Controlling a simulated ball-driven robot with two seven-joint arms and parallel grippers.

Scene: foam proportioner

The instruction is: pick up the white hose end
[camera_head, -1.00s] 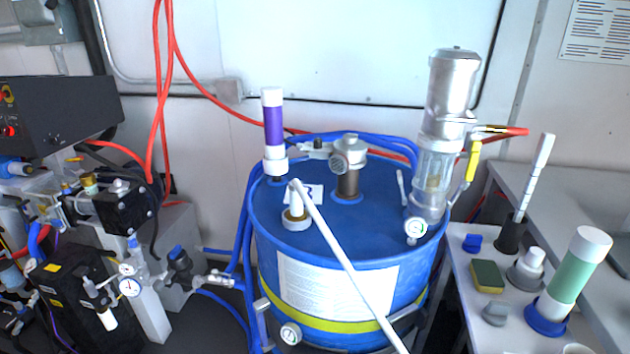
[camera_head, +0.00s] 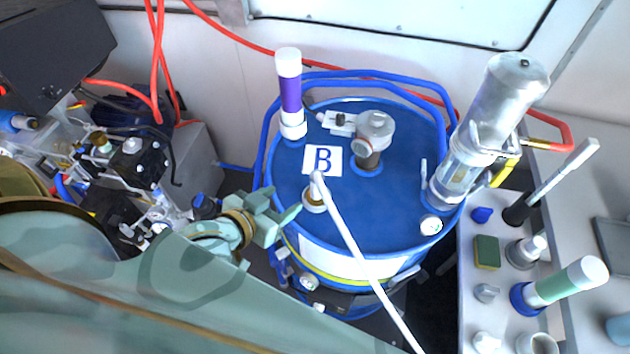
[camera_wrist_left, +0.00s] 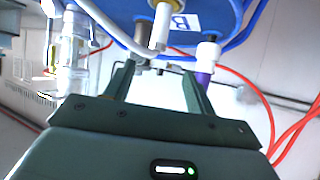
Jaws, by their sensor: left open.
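The white hose end (camera_head: 317,183) stands upright in a round fitting on top of the blue drum (camera_head: 405,205), and the white hose runs from it down to the lower right. My left gripper (camera_head: 284,202) has come in from the left, just left of the hose end, with its fingers apart and empty. In the left wrist view the hose end (camera_wrist_left: 160,28) shows ahead of the gap between the two fingers (camera_wrist_left: 158,70), apart from them. My right gripper is not in view.
A purple-banded white tube (camera_head: 290,95), a grey valve (camera_head: 374,130) and a clear metal-capped cylinder (camera_head: 490,110) stand on the drum. A side table (camera_head: 480,318) with a green-banded tube (camera_head: 565,282) and small parts is at the right. Machinery (camera_head: 125,170) is at the left.

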